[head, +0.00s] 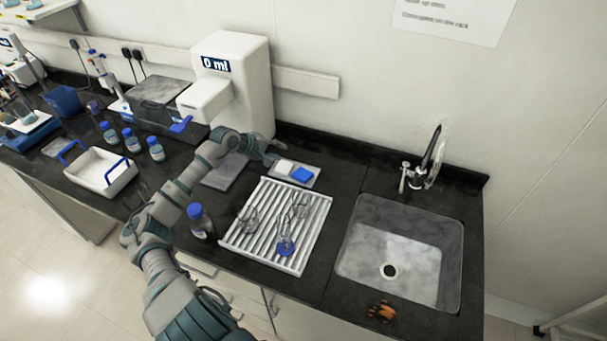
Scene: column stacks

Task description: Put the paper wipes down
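My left arm reaches across the counter from the lower left, and my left gripper (268,157) is at the left edge of a small grey tray (307,184) behind the drying rack. A white, flat item (284,166), possibly the paper wipes, is at the left end of this tray, right beside the gripper. A blue block (302,174) lies to its right. The fingers are small and dark here, so I cannot tell whether they are open, or whether they touch the white item. My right gripper is not in view.
A ribbed drying rack (254,232) with glassware lies in front of the tray. A blue-capped bottle (200,222) stands left of it. The sink (400,252) with a tap (414,177) is to the right. A white dispenser (253,85) stands behind. An orange-black item (381,312) lies at the front edge.

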